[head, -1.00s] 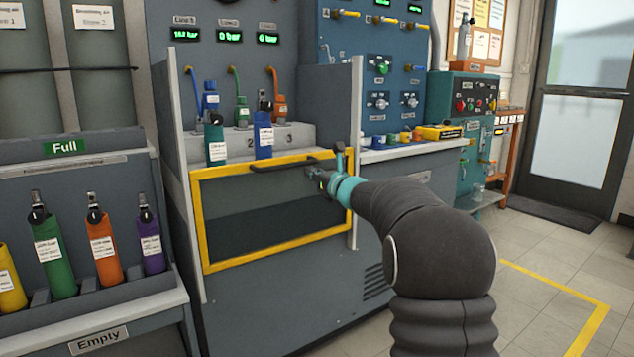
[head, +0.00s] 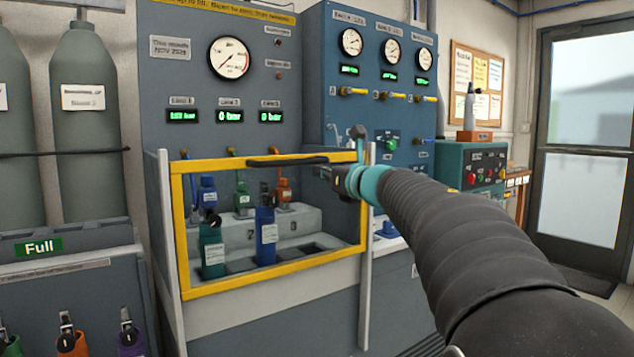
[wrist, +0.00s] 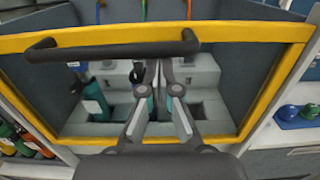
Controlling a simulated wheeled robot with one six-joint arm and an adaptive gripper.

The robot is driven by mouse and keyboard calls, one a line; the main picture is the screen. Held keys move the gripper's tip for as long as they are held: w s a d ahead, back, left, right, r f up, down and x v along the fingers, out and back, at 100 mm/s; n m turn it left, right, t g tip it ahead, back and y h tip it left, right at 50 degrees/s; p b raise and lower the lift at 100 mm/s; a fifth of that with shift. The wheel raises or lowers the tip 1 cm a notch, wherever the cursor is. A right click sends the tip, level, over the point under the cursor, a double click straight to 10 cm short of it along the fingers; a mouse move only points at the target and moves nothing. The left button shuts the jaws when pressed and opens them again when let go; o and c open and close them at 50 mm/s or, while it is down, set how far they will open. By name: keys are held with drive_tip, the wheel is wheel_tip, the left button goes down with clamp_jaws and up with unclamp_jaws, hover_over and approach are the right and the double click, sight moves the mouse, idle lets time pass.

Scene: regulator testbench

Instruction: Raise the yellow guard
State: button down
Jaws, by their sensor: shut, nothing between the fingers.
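The yellow guard (head: 280,278) is a yellow-framed clear panel on the front of the testbench. It stands raised, in front of the bottles in the bay. Its black bar handle (head: 288,161) runs along the top edge. In the wrist view, the guard's top rail (wrist: 255,34) and the handle (wrist: 110,50) cross the upper part of the picture. My gripper (head: 322,172) is at the right end of the handle. In the wrist view, its fingers (wrist: 158,66) are close together just below the handle's right end, with nothing between them. Whether they touch the handle is unclear.
Behind the guard stand a green bottle (head: 212,248) and a blue bottle (head: 266,235). A grey side panel (head: 367,270) flanks the guard on the right. A blue control cabinet (head: 318,60) rises behind my arm. A rack labelled Full (head: 40,247) is at left.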

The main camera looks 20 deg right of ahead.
drive_tip(key=shift+d+r, duration=0.1)
drive_tip(key=shift+r, duration=0.35)
